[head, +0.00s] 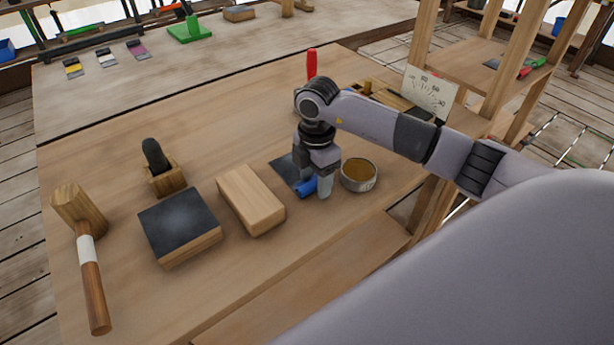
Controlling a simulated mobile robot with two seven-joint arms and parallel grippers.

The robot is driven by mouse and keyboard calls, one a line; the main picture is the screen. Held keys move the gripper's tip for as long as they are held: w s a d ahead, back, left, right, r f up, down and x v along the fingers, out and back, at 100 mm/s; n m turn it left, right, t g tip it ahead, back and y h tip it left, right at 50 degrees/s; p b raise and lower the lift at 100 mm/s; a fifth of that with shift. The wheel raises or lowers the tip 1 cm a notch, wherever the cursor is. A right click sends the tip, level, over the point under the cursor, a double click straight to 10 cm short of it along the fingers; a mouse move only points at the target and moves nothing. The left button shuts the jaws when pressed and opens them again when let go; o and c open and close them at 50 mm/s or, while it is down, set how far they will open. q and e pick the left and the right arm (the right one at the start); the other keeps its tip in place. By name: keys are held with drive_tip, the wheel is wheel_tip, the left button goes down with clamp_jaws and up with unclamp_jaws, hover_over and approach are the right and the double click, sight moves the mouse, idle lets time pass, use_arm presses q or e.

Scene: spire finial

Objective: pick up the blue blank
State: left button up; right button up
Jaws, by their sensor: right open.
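The blue blank (306,186) is a small blue piece lying at the near edge of a dark mat (287,168) on the wooden bench. My right gripper (316,190) points down right over it, with its fingers at the blank and hiding part of it. The gripper is open. I cannot tell whether a finger touches the blank. My left gripper does not show in the head view.
A round tin (359,175) stands just right of my right gripper. A wooden block (251,200) lies to the left, then a dark-topped block (179,226) and a mallet (91,270). A red-handled tool (311,64) stands behind. The bench's front strip is clear.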

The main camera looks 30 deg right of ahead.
clamp_jaws()
drive_tip(key=shift+r, duration=0.1)
